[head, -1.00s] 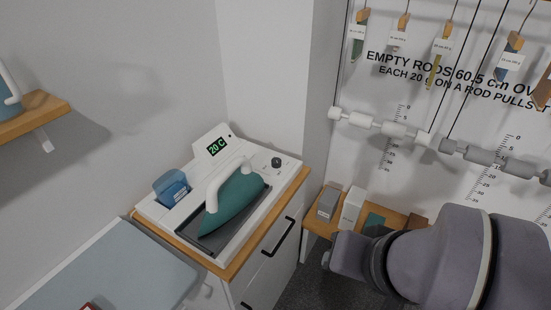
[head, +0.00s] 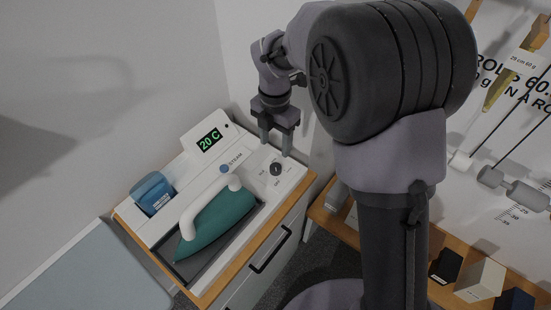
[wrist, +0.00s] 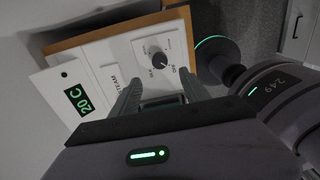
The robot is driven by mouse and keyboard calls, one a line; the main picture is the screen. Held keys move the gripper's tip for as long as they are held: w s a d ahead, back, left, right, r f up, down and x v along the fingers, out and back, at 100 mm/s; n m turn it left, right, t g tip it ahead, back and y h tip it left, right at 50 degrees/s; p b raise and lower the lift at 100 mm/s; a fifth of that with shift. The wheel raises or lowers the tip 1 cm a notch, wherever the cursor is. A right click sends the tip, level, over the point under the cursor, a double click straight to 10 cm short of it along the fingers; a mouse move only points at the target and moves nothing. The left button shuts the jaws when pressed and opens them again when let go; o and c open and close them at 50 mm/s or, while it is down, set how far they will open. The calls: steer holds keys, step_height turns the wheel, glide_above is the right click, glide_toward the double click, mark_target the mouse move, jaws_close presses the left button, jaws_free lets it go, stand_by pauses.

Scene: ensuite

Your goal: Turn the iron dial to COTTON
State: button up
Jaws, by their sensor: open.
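The iron dial (head: 276,169) is a small dark knob on the white panel of the ironing station, right of the green display (head: 209,139) that reads 20 C. In the wrist view the dial (wrist: 159,59) shows a pale pointer mark, with small labels around it too small to read surely. My gripper (head: 277,147) is open and empty, pointing down above and just behind the dial in the head view. In the wrist view its two fingers (wrist: 160,92) lie apart, with the dial beyond them. The teal iron (head: 219,222) with a white handle rests on its dark tray.
A blue water container (head: 152,193) stands in the left of the station. A wall stands close behind the gripper. A wooden shelf (head: 437,245) with several boxes is at the right.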

mark_target(275, 167)
step_height(275, 167, down, 10)
steer(key=b, duration=0.3)
steer(key=shift+w+f, duration=0.1)
steer(key=shift+c, duration=0.4)
jaws_close()
